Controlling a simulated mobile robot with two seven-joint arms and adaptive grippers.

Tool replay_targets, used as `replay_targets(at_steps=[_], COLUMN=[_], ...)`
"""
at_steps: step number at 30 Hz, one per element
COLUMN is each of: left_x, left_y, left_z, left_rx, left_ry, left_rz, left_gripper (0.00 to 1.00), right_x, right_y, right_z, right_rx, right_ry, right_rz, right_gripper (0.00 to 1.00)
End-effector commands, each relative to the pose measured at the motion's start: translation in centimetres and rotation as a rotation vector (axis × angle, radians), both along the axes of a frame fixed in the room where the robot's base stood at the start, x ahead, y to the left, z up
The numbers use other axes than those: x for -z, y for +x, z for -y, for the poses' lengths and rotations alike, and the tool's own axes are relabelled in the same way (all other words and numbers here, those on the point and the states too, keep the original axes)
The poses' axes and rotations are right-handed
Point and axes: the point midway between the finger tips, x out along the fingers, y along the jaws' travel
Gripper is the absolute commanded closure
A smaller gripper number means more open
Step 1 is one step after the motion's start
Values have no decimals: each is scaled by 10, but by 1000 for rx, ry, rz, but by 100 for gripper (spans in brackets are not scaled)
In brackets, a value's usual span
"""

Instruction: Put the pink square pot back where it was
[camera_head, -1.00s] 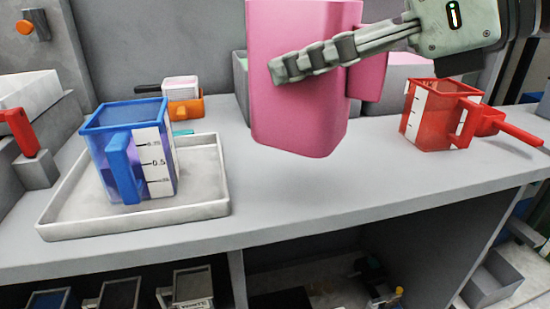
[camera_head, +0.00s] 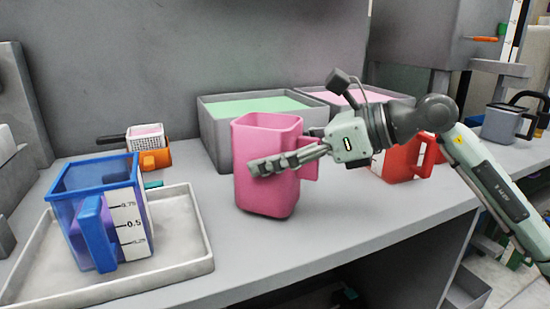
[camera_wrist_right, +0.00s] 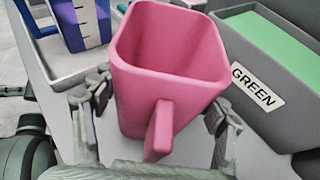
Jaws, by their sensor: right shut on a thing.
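The pink square pot (camera_head: 267,190) stands upright at the middle of the grey bench, in front of the green-filled box. In the right wrist view the pot (camera_wrist_right: 170,60) is open at the top and looks empty, with its handle toward my wrist. My right gripper (camera_head: 285,160) is shut on the pot, with one finger across its near side and the other mostly hidden behind it. I cannot tell for sure whether the pot's base touches the bench. My left gripper is not in view.
A blue measuring jug (camera_head: 75,215) stands in a pale tray (camera_head: 185,235) at left. An orange cup (camera_head: 156,158) is behind it. The box labelled GREEN (camera_head: 216,140) is close behind the pot; a red jug (camera_head: 400,162) is at right. Bench in front of the pot is clear.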

Motion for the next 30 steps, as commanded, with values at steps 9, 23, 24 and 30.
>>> replay_targets(at_steps=[9, 23, 24, 30], left_x=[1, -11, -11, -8], left_y=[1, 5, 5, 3], left_z=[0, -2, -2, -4], left_rx=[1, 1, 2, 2], left_ry=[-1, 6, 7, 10], left_rz=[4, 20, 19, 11], left_gripper=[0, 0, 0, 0], right_x=[10, 13, 13, 13], right_y=[0, 0, 0, 0], right_z=[0, 0, 0, 0], right_rx=[0, 0, 0, 0], right_ry=[2, 1, 1, 1], right_rz=[3, 2, 2, 2], right_gripper=[60, 7, 7, 7])
